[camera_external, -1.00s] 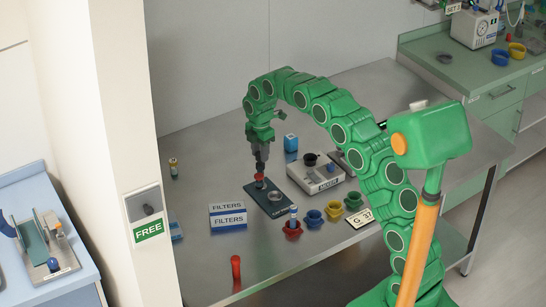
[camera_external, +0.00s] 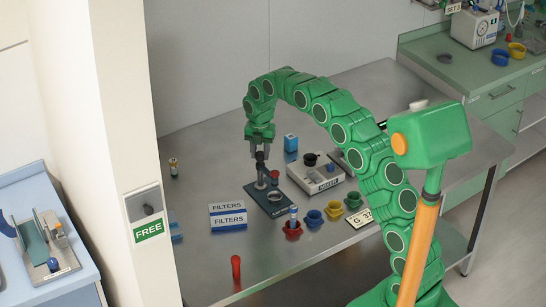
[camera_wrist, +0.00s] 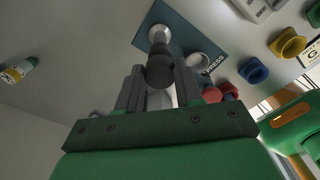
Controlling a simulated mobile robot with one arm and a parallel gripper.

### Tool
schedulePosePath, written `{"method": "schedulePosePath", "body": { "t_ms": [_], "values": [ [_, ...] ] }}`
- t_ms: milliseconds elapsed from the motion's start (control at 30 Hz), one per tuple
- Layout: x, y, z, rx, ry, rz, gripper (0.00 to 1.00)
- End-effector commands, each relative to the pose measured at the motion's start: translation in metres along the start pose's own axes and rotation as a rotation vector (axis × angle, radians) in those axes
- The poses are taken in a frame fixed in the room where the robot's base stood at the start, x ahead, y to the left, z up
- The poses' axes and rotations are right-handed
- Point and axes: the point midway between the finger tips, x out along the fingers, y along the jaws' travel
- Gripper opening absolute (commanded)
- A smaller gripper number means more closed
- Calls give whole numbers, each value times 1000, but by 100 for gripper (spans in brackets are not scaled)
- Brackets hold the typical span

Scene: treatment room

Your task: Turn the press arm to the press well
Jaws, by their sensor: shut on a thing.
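The press is a dark teal plate (camera_external: 258,200) with a round pale well (camera_external: 276,195) and an upright silver post (camera_external: 260,179). A red piece (camera_external: 274,175) on the press arm stands right of the post, apparently above the well; the link between post and red piece is mostly hidden. My gripper (camera_external: 260,155) points down over the post. In the wrist view its fingers are shut on the black post top (camera_wrist: 160,70). The well rim (camera_wrist: 203,63) and red piece (camera_wrist: 212,95) show right of the fingers.
FILTERS boxes (camera_external: 228,215) stand left of the press. A grey device (camera_external: 316,175) and a blue box (camera_external: 291,143) lie behind. The table's left part is mostly clear.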

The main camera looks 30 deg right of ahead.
Motion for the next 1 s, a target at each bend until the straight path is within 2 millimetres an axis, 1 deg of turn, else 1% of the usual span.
{"method": "schedulePosePath", "body": {
  "t_ms": [400, 433, 500, 600, 867, 1000],
  "values": [
    [0, 0, 0, -7, -1, 1, 0],
    [0, 0, 0, -7, -1, 1, 37],
    [0, 0, 0, -7, -1, 1, 48],
    [0, 0, 0, -7, 0, 0, 61],
    [0, 0, 0, -6, -1, 0, 61],
    [-5, 0, 0, -6, -2, 1, 61]
  ]
}}
